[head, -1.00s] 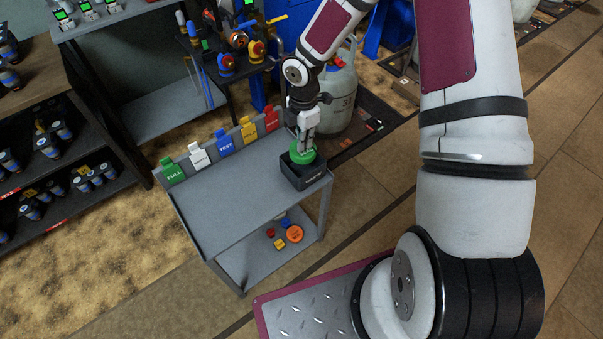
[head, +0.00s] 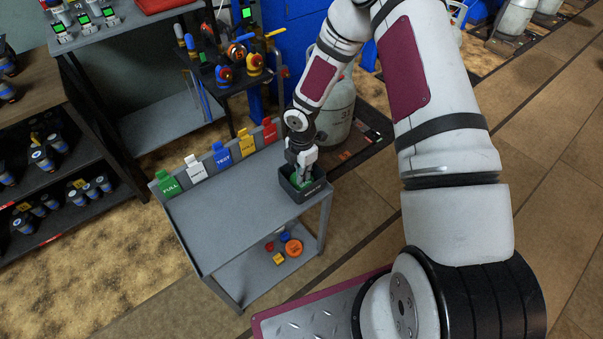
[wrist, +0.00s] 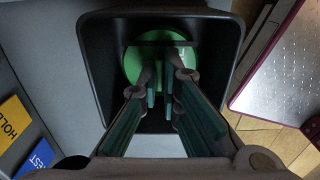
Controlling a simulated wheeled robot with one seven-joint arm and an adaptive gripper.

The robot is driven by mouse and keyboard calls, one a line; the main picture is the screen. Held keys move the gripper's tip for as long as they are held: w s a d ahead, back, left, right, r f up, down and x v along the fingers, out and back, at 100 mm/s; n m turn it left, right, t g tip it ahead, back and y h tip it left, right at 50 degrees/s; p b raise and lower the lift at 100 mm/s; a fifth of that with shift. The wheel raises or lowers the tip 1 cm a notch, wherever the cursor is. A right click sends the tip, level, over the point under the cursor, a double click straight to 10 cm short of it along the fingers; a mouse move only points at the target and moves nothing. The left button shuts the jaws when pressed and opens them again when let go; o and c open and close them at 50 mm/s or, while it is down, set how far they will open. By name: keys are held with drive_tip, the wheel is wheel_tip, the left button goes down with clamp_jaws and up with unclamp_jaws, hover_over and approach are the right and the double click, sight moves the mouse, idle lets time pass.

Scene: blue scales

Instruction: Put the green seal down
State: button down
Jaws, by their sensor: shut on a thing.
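The green seal (wrist: 132,66) is a round green disc inside the black box (wrist: 222,60). My gripper (wrist: 162,74) reaches down into the box and is shut on the seal. In the head view the gripper (head: 302,176) points down between the box walls, and only a little of the green seal shows. The box (head: 310,193) stands at the right end of the grey cart's top shelf (head: 225,215). I cannot tell whether the seal touches the box floor.
Coloured tags, including a green one (head: 169,185) and a red one (head: 270,130), stand along the cart's back edge. The lower shelf holds an orange disc (head: 293,247) and small pieces. A grey gas cylinder (head: 338,112) stands behind. The shelf left of the box is clear.

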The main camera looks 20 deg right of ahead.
drive_tip(key=c, duration=1.8)
unclamp_jaws()
